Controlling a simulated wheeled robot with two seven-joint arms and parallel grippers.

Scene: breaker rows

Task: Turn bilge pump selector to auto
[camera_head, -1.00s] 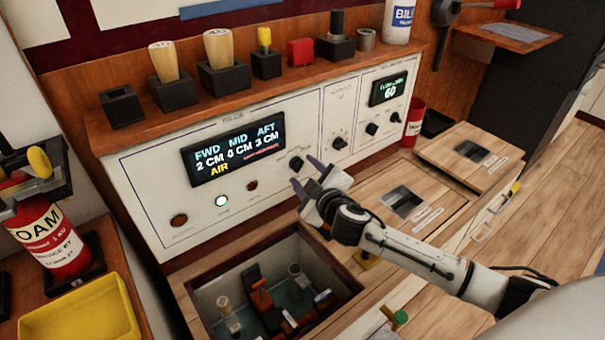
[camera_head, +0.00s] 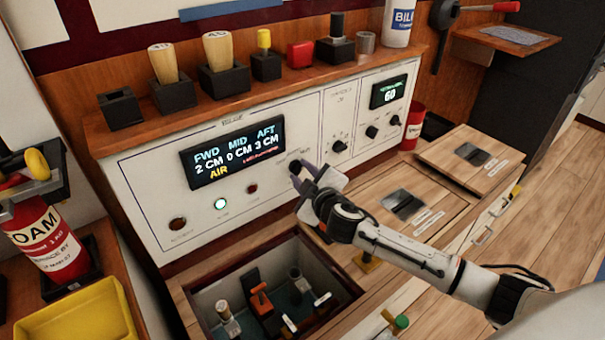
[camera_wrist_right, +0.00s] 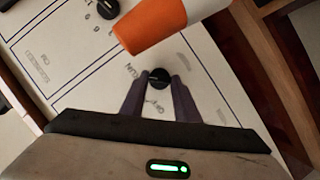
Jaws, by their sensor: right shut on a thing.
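The bilge panel (camera_head: 135,190) is a white board with a lit display (camera_head: 233,152) reading FWD 2 CM, MID 0 CM, AFT 3 CM and AIR. The selector is a small black round knob (camera_wrist_right: 159,78) on this panel; it also shows in the head view (camera_head: 295,167), partly covered by my fingers. My right gripper (camera_wrist_right: 160,86) is shut on the knob, with one purple finger on each side of it. My left gripper is not in view.
A green lamp (camera_head: 221,204) is lit low on the panel. Above runs a wooden shelf (camera_head: 300,84) with wooden-handled tools and a bottle. An open bin (camera_head: 205,283) with several fittings lies below. An orange cylinder (camera_wrist_right: 150,22) shows beyond the knob in the wrist view.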

